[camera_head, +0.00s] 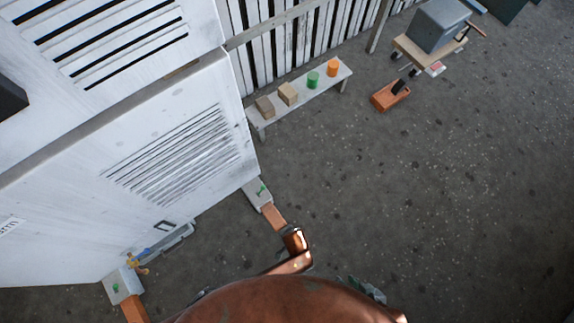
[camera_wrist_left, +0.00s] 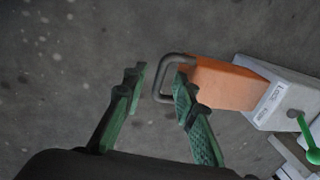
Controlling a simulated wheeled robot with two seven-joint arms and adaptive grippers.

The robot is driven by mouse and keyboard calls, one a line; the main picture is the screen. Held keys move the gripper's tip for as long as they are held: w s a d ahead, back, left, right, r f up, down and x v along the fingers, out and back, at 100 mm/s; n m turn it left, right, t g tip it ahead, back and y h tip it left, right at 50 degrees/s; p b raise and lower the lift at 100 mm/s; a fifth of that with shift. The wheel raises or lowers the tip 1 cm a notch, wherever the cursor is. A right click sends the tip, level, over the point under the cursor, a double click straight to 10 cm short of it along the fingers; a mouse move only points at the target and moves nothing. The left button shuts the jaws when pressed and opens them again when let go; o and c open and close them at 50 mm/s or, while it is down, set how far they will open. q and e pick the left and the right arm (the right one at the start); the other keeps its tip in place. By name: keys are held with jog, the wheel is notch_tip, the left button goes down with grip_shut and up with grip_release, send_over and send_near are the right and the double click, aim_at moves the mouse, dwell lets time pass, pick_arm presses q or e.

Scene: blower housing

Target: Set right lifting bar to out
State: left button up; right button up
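The right lifting bar (camera_head: 272,216) is an orange bar standing out from a pale block with a green lever on the housing's near side. The left wrist view shows an orange bar (camera_wrist_left: 225,83) with a grey loop handle (camera_wrist_left: 161,82) at its end. My left gripper (camera_wrist_left: 160,76) is open there; the handle's grip lies between its green fingertips, with no visible clamping. In the head view my copper-coloured arm hides the left gripper and the bar's outer end. A green patch of my right gripper (camera_head: 362,290) shows behind my arm; its fingers are not clear.
The white blower housing (camera_head: 60,215) fills the left. Another orange bar (camera_head: 133,310) sits at the bottom left. A low bench (camera_head: 310,97) with blocks and cylinders, an orange toolbox (camera_head: 385,98) and a grey box on a cart (camera_head: 438,25) stand farther back. The floor at right is clear.

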pick_arm(q)
grip_shut()
dwell(0.6)
